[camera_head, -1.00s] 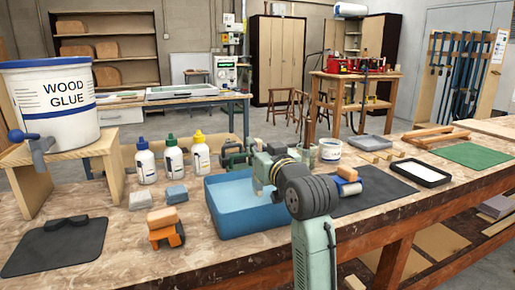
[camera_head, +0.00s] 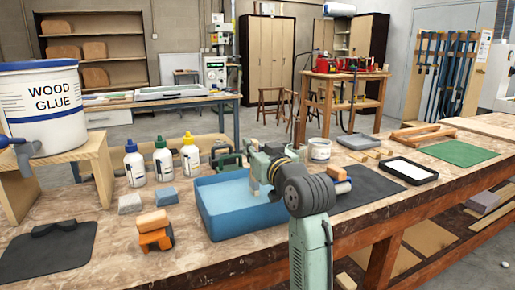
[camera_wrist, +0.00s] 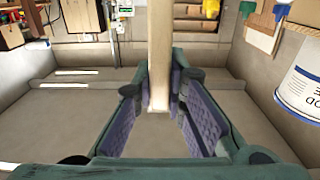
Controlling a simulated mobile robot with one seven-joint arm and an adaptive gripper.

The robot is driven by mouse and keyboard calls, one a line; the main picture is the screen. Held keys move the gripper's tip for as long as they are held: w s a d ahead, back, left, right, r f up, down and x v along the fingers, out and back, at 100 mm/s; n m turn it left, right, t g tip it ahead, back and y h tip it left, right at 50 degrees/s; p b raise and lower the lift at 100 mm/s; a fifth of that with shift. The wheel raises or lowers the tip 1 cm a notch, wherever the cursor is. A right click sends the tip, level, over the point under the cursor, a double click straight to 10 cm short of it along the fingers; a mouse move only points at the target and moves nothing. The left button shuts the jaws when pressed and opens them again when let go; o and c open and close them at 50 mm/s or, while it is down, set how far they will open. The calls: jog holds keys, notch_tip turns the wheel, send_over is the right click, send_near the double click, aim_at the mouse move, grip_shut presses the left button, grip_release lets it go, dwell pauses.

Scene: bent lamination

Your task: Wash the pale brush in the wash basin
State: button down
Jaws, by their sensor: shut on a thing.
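The wash basin (camera_head: 205,222) is a blue open tray with a paler blue inside, on the workbench in the head view. My gripper (camera_head: 258,182) is over the right part of the basin, partly hidden behind my own wrist. In the wrist view, my gripper (camera_wrist: 160,100) is shut on a long pale bar, which looks like the handle of the pale brush (camera_wrist: 160,50). The bar runs up and out of the picture between the purple finger pads. The bristles are not visible, and I cannot tell whether the brush touches the basin.
The wood glue bucket (camera_head: 42,112) stands on a wooden stand at left. A dark mat (camera_head: 370,190) and black-rimmed tray (camera_head: 436,178) lie right.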

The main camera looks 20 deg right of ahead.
jog(key=a, duration=0.5)
jog(key=shift+s, duration=0.1)
jog(key=shift+d, duration=0.1)
jog(key=d+p, duration=0.1)
jog(key=d, duration=0.5)
dwell(0.5)
jog(key=a+p, duration=0.1)
jog(key=a, duration=0.5)
dwell(0.5)
